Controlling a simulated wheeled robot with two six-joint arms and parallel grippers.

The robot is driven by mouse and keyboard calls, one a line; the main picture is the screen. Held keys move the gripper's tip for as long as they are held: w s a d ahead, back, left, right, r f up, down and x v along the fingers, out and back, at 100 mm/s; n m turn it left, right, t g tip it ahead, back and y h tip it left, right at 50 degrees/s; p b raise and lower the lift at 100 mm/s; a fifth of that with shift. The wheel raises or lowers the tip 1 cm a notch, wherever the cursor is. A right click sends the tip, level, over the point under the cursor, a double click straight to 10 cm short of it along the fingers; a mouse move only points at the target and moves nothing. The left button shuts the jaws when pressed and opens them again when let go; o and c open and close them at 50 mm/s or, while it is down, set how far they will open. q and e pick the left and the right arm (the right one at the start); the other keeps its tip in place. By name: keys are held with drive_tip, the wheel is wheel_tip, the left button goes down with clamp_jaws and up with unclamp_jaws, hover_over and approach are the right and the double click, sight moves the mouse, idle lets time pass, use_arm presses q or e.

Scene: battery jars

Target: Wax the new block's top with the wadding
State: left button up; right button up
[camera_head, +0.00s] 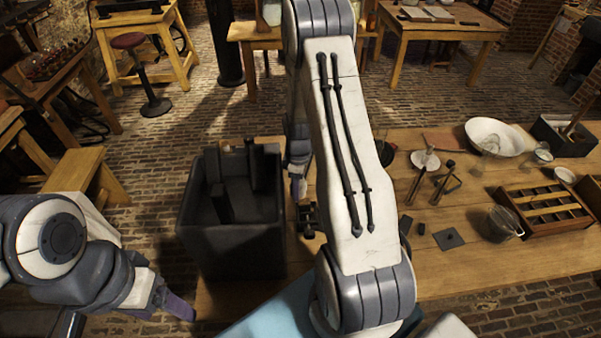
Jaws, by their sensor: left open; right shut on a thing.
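My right arm reaches across the middle of the view and hides much of the bench behind it. My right gripper (299,186) points down beside the right wall of a large dark open box and is partly hidden by the arm. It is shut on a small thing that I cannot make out. My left gripper (177,306) is open, low at the left, in front of the box and apart from the bench things. I cannot pick out the wadding. I cannot tell which dark piece is the new block; a small dark block (405,225) lies right of my arm.
The dark box (232,248) holds upright dark slabs (257,165). A small metal fitting (307,219) is beside it. On the right of the bench (470,270) are a white bowl (494,132), a glass beaker (505,224), a compartment tray (545,208) and a flat dark plate (448,238).

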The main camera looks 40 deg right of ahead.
drive_tip(key=shift+s+r+p, duration=0.1)
drive_tip(key=shift+r+p, duration=1.15)
drive_tip(key=shift+r, duration=0.75)
drive_tip(key=shift+d+f, duration=0.1)
